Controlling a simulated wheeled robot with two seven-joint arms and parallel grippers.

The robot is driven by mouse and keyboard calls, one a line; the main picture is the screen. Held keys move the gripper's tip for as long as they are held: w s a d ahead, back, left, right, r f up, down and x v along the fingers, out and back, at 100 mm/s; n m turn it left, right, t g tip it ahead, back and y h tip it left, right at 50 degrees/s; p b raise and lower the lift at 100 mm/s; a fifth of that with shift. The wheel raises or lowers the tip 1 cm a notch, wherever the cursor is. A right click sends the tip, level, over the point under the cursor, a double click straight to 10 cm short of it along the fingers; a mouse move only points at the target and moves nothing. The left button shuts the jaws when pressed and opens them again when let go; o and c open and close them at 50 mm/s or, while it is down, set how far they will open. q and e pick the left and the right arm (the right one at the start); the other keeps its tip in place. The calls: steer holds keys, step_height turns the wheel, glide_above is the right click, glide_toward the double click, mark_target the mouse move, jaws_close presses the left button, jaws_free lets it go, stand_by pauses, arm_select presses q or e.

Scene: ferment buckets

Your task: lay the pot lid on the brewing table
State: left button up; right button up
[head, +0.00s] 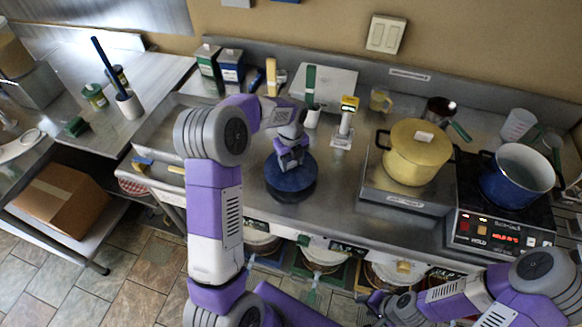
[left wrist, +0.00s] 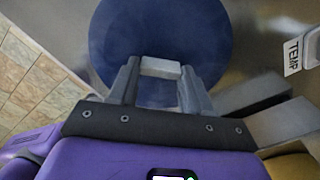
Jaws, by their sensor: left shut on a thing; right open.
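The round blue pot lid (head: 305,172) is over the front middle of the steel brewing table (head: 340,205). My left gripper (head: 291,160) is above it and shut on its pale handle. In the left wrist view the lid (left wrist: 160,28) fills the top middle, with the handle (left wrist: 160,67) between the two fingers. A dark round area shows just below the lid in the head view; I cannot tell whether the lid touches the table. The blue pot (head: 516,178) on the hob at right is uncovered. My right gripper (head: 385,303) is open and empty at the lower right, below the table front.
A yellow lidded pot (head: 417,152) stands on a steel unit right of the lid. A small yellow-topped meter (head: 346,122) and a white cup (head: 312,116) stand behind it. Buckets (head: 325,255) sit under the table. Bare steel lies between the lid and the yellow pot.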

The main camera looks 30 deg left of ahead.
mark_target(291, 163)
arm_select(q)
steer(key=shift+f, duration=1.55)
steer(key=shift+f, duration=0.15)
steer(key=o, duration=1.1)
step_height(291, 163, up, 12)
steer(key=shift+r+p, duration=0.2)
steer(key=shift+p, duration=0.55)
